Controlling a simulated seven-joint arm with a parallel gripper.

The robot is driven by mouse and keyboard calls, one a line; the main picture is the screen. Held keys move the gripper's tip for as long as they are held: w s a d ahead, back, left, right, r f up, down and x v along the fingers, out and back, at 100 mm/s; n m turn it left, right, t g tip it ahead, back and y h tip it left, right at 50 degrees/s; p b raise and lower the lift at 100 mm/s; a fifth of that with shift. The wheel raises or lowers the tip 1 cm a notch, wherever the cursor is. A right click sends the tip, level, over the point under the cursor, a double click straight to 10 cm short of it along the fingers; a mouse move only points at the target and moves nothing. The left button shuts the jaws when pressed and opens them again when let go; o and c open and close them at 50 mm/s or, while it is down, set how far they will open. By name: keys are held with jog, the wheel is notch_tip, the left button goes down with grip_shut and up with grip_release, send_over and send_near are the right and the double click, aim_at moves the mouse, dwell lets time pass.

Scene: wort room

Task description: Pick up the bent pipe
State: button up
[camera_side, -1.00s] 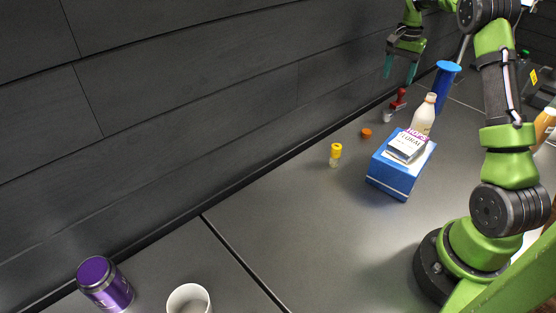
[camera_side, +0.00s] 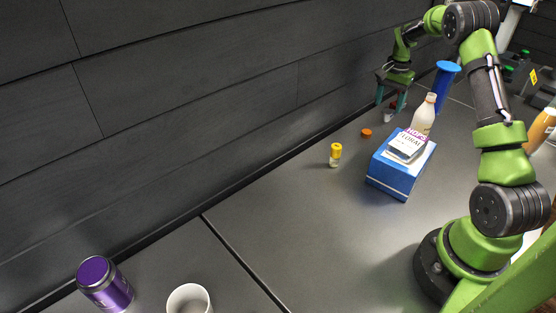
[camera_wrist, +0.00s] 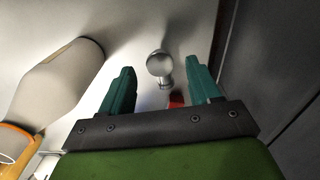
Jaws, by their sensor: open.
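The bent pipe, a small shiny metal piece with a rounded end (camera_wrist: 160,66), lies between my fingertips in the wrist view, with free space on both sides. In the side view it is a small pale shape (camera_side: 388,117) just below my fingers. My gripper (camera_side: 391,100) is open above it, teal fingers pointing down. The wrist view shows my gripper (camera_wrist: 159,70) with its fingers apart and nothing held. How far the fingertips are above the pipe is hard to tell.
A red-handled object (camera_wrist: 176,100) is close behind the pipe, mostly hidden by my gripper. A pale bottle (camera_wrist: 58,84) stands left in the wrist view. The dark wall (camera_wrist: 275,70) is close right. A blue box (camera_side: 398,178) and blue spool-like stand (camera_side: 445,85) are nearby.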

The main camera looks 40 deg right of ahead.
aim_at(387, 111)
notch_tip(387, 111, down, 5)
jog(key=shift+d+r, duration=0.1)
jog(key=shift+d, duration=0.05)
grip_shut()
dwell(0.4)
